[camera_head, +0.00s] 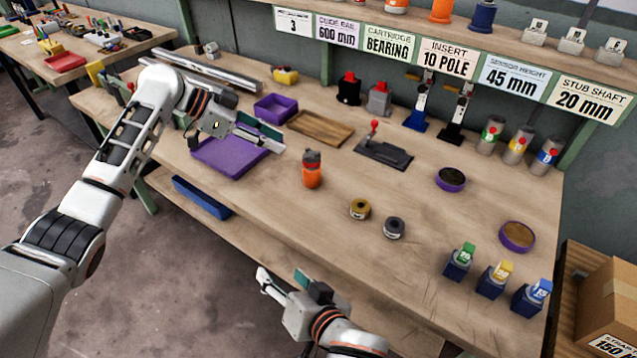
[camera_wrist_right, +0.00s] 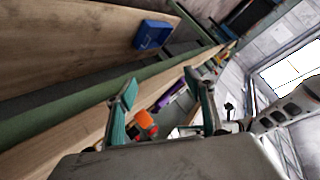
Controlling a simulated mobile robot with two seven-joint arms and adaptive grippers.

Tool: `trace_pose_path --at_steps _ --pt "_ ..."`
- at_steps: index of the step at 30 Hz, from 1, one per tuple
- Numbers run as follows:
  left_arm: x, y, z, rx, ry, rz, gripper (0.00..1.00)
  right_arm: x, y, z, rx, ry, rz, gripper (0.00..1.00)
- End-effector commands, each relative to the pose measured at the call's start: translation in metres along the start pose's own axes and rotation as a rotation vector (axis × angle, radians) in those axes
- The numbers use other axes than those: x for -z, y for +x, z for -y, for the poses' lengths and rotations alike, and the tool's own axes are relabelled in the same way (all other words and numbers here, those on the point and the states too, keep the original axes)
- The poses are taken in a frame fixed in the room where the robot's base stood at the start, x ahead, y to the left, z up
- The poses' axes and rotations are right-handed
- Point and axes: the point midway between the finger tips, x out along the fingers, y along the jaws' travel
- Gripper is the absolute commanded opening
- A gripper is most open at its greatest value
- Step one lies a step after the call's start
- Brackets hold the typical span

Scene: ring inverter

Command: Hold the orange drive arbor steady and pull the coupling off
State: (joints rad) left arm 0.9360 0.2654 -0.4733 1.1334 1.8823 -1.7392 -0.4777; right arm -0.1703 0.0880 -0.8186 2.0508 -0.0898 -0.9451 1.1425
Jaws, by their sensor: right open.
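The orange drive arbor (camera_head: 312,179) stands upright near the middle of the bench. The dark coupling (camera_head: 312,158) sits on its top. The orange arbor also shows in the right wrist view (camera_wrist_right: 145,119), beyond and between the fingers. My left gripper (camera_head: 281,143) is above the purple tray, left of the arbor and apart from it; its fingers overlap in this view, so its opening is unclear. My right gripper (camera_head: 280,277) is open and empty at the front edge of the bench, nearer the camera than the arbor and apart from it.
The purple tray (camera_head: 212,160) lies left of the arbor. A brass ring (camera_head: 360,208) and a grey ring (camera_head: 394,227) lie to its right. A black fixture with a red knob (camera_head: 384,153) and a wooden tray (camera_head: 320,127) stand behind. Bench space before the arbor is clear.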

Motion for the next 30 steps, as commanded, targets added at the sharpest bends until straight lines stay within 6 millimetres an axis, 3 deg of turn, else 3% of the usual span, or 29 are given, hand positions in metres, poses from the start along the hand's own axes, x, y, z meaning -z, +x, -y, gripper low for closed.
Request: trace_pose_path --at_steps 7,12,15,21,30 --pt "0.0 0.0 0.0 0.0 0.0 0.0 0.28 0.085 0.053 0.01 -0.029 -0.319 -0.109 0.54" --pt "0.0 0.0 0.0 0.0 0.0 0.0 0.28 0.146 0.083 -0.038 -0.155 -0.409 -0.159 0.54" --pt "0.0 0.0 0.0 0.0 0.0 0.0 0.28 0.172 0.091 -0.06 -0.211 -0.432 -0.174 0.54" --pt "0.0 0.0 0.0 0.0 0.0 0.0 0.28 0.199 0.099 -0.085 -0.272 -0.453 -0.185 0.54" --pt "0.0 0.0 0.0 0.0 0.0 0.0 0.28 0.211 0.127 -0.095 -0.282 -0.458 -0.188 0.54"
